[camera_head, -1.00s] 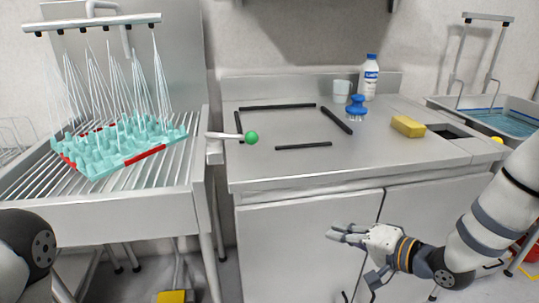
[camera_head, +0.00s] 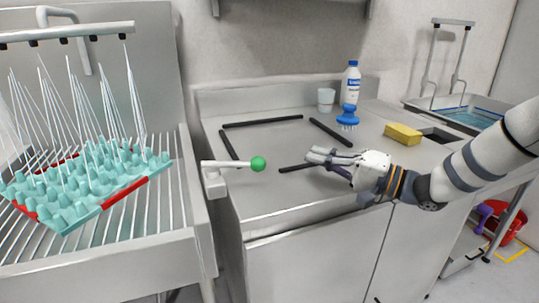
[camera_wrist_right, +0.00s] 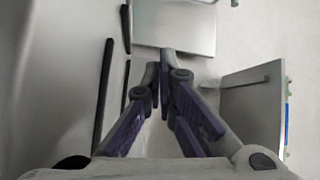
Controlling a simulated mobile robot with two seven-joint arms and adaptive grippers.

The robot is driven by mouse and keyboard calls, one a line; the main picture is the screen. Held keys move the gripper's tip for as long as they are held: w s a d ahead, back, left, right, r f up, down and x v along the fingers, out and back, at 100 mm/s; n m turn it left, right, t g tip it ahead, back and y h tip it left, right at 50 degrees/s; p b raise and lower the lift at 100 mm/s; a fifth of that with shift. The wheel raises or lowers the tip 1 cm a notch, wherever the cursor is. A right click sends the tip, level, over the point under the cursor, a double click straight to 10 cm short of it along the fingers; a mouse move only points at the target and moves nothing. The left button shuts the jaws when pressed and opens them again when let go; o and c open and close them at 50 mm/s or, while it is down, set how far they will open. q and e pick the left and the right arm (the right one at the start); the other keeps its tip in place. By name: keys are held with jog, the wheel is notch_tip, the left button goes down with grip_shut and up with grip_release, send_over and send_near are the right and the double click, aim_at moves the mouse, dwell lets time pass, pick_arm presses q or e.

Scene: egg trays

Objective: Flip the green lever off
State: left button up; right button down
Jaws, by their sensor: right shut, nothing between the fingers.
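The green-knobbed lever (camera_head: 258,163) sticks out to the right from the edge of the rinse station, its white rod (camera_head: 229,164) roughly level. My right gripper (camera_head: 309,158) is over the front part of the steel counter, to the right of the green knob and apart from it. Its fingers point left towards the knob. In the right wrist view the fingers (camera_wrist_right: 163,62) are together with nothing between them, and the lever does not show clearly there. My left gripper is not in view.
A turquoise egg tray (camera_head: 88,195) sits on the rack under running water jets. Black strips (camera_head: 263,121) lie on the counter (camera_head: 275,205). A cup (camera_head: 326,98), bottle (camera_head: 350,84), blue brush (camera_head: 347,114) and yellow sponge (camera_head: 403,134) stand behind my right gripper.

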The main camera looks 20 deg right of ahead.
jog(key=x, duration=0.6)
jog(key=b+x, duration=0.1)
jog(key=x, duration=0.2)
jog(key=shift+w+a+f, duration=0.2)
jog(key=shift+f, duration=0.1)
jog(key=shift+s+a+r+p, duration=0.15)
jog(key=shift+s+a+p, duration=0.15)
jog(key=shift+s+a, duration=0.2)
jog(key=shift+s+a+r+p, duration=0.15)
jog(key=shift+s+a+p, duration=0.15)
jog(key=shift+s+a, duration=0.25)
jog(key=shift+s+a+f, duration=0.1)
jog(key=shift+s+f, duration=0.2)
jog(key=shift+s, duration=0.15)
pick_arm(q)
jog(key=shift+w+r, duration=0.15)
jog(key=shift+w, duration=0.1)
pick_arm(e)
jog(key=shift+f, duration=0.15)
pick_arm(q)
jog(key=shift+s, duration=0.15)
pick_arm(e)
jog(key=shift+w+f, duration=0.1)
